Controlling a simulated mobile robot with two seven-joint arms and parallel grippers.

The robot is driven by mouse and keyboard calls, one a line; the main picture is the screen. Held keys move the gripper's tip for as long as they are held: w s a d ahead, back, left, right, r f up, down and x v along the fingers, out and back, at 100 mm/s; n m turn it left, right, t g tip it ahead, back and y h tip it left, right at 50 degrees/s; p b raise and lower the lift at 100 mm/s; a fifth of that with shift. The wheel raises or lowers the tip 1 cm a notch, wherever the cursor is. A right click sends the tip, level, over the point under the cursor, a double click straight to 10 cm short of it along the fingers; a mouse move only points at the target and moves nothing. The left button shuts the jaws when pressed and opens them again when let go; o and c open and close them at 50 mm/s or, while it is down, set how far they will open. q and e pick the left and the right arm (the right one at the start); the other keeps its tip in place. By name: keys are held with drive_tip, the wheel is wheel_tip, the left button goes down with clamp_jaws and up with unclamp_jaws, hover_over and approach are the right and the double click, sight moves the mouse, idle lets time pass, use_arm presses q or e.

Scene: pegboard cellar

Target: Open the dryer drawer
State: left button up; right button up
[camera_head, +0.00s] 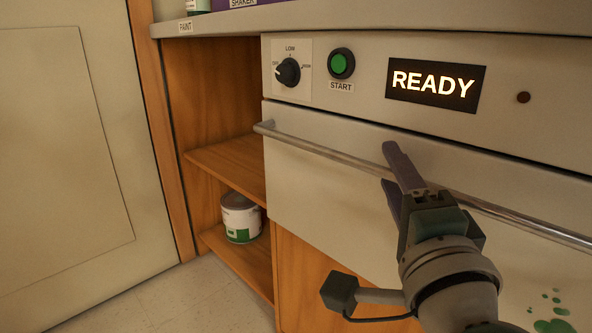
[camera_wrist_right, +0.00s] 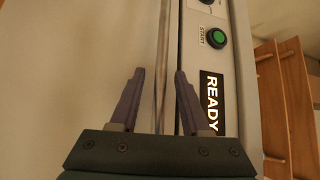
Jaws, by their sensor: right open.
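The dryer drawer (camera_head: 325,175) is a wide pale front panel with a long metal bar handle (camera_head: 315,146), and it looks shut. My right gripper (camera_head: 387,163) is open at the middle of the handle, with one finger above the bar and one below. In the right wrist view the two dark fingers (camera_wrist_right: 159,75) stand apart, with the bar (camera_wrist_right: 162,45) running between them. Whether a finger touches the bar cannot be told. My left gripper is in neither view.
Above the drawer are a dial (camera_head: 288,72), a green START button (camera_head: 341,64) and a lit READY display (camera_head: 434,85). Open wooden shelves (camera_head: 228,160) with a paint can (camera_head: 240,217) stand left. Bare floor (camera_head: 180,295) lies in front.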

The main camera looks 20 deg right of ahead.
drive_tip(key=shift+w, duration=0.15)
clamp_jaws()
idle(1.4)
